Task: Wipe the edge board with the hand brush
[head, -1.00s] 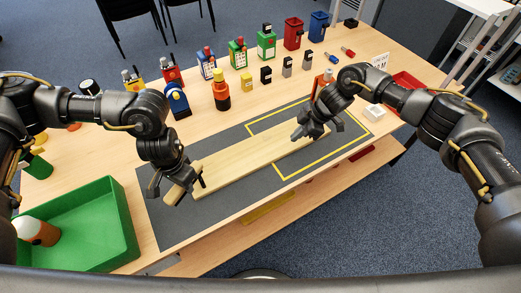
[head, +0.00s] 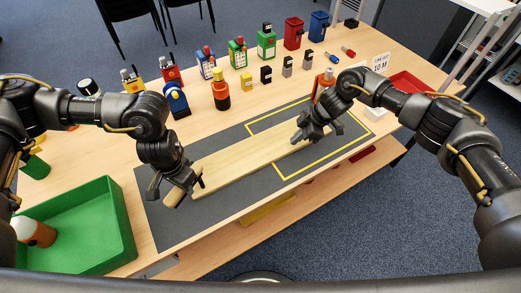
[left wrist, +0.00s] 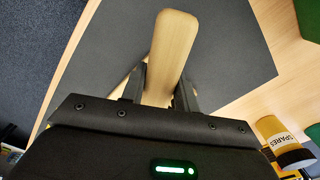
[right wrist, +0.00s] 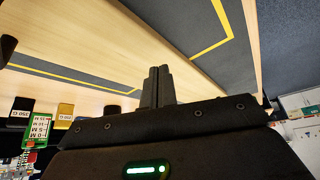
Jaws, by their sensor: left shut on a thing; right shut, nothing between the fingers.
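The edge board (head: 250,158) is a long pale wooden board lying on the dark grey mat. My left gripper (head: 182,190) is shut on the pale wooden hand brush (head: 172,198) at the board's left end. The brush's rounded wooden end also shows between the fingers in the left wrist view (left wrist: 173,45); its bristles are hidden. My right gripper (head: 306,136) is shut and empty at the board's right end. Its closed fingers show against the board in the right wrist view (right wrist: 157,86); I cannot tell whether they touch it.
A green bin (head: 85,235) with an orange and white object stands at the left. Several coloured bottles and blocks line the back of the table. A yellow outline (head: 345,150) marks the mat's right part. The grey mat (head: 165,228) is clear in front of the board.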

